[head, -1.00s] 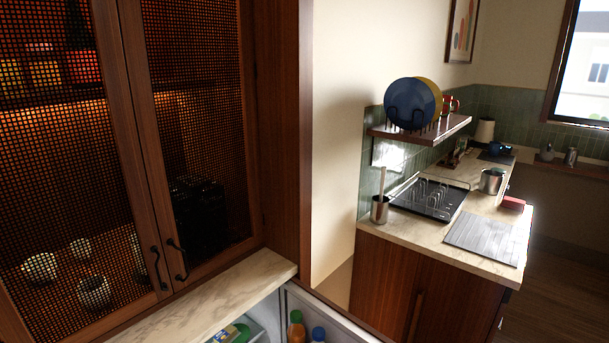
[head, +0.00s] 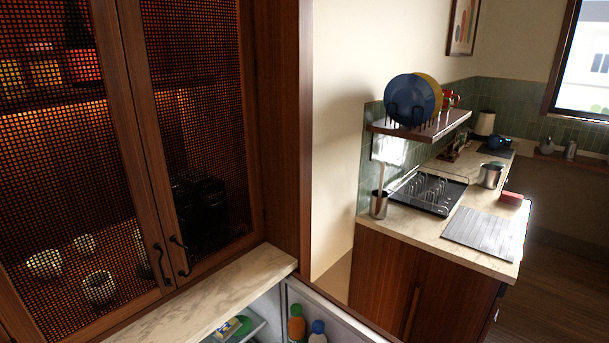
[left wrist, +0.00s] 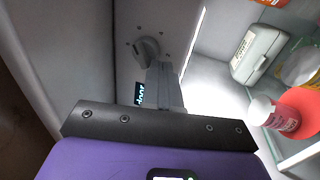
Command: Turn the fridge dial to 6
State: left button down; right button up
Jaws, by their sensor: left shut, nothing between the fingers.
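The fridge dial (left wrist: 148,48) is a round grey knob on the pale inner wall of the open fridge, with small dark marks around it. It shows in the upper middle of the left wrist view. My left gripper (left wrist: 164,70) is shut and empty, its grey fingers pointing at the wall just below and right of the dial. The fingertips overlap the dial's lower right edge in the picture; I cannot tell whether they touch it. The number the dial points to is too small to read. My right gripper is in neither view.
A grey-green box (left wrist: 258,54) and a bottle with a pink label (left wrist: 284,122) stand on the fridge shelves at right. In the head view, bottles (head: 297,326) sit in the fridge below a marble ledge (head: 205,300). A mesh-door cabinet (head: 70,190) rises above it.

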pick_arm(q)
jog(key=shift+f, duration=0.1)
jog(key=s+d+p, duration=0.2)
jog(key=s+d, duration=0.2)
jog(key=shift+d+f, duration=0.25)
jog(key=shift+f, duration=0.05)
dwell(0.4)
